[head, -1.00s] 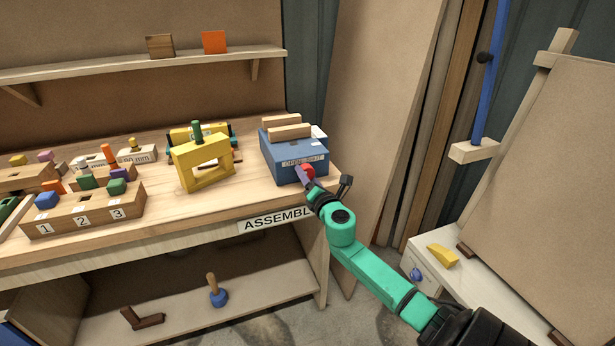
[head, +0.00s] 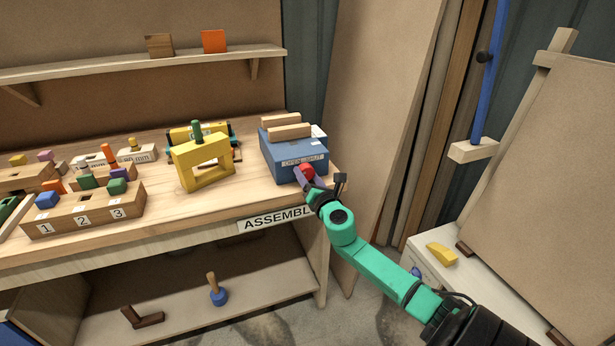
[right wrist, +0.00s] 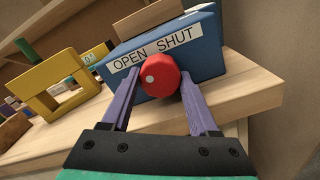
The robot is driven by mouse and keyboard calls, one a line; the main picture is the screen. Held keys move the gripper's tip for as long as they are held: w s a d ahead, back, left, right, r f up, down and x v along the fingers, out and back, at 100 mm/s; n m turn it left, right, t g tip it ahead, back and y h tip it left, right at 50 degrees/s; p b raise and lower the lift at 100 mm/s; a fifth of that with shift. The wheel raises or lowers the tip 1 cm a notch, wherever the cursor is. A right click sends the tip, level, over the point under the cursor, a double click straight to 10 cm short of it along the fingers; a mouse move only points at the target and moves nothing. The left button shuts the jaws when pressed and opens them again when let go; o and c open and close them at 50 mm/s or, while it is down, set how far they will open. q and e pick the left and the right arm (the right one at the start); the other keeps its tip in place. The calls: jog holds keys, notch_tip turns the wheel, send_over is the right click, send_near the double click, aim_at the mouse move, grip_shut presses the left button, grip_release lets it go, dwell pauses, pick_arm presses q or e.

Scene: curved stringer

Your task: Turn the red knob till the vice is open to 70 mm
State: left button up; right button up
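The vice is a blue box (head: 282,158) at the right end of the bench, with two pale wooden jaws (head: 290,131) on top. Its front label reads OPEN SHUT and shows large in the right wrist view (right wrist: 128,64). The red knob (head: 306,172) is on the vice's front; in the right wrist view (right wrist: 162,80) a white dot shows on its left part. My right gripper (head: 309,179) has its purple fingers on either side of the knob, and they look closed against it. The jaw gap is too small to measure. My left gripper is out of view.
A yellow frame (head: 186,178) with a green peg stands left of the vice. Wooden blocks with coloured pegs (head: 85,222) are farther left. A shelf (head: 140,66) is above. A white cabinet with a yellow piece (head: 442,254) is at the right. The bench edge lies just below the knob.

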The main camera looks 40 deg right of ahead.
jog(key=o, duration=0.3)
jog(key=shift+s, duration=0.1)
jog(key=shift+s+a+f, duration=0.1)
jog(key=shift+s+a, duration=0.05)
jog(key=shift+s, duration=0.15)
jog(key=v, duration=1.3)
jog(key=shift+s+a+b, duration=0.15)
jog(key=shift+s+b, duration=0.2)
jog(key=shift+b, duration=0.1)
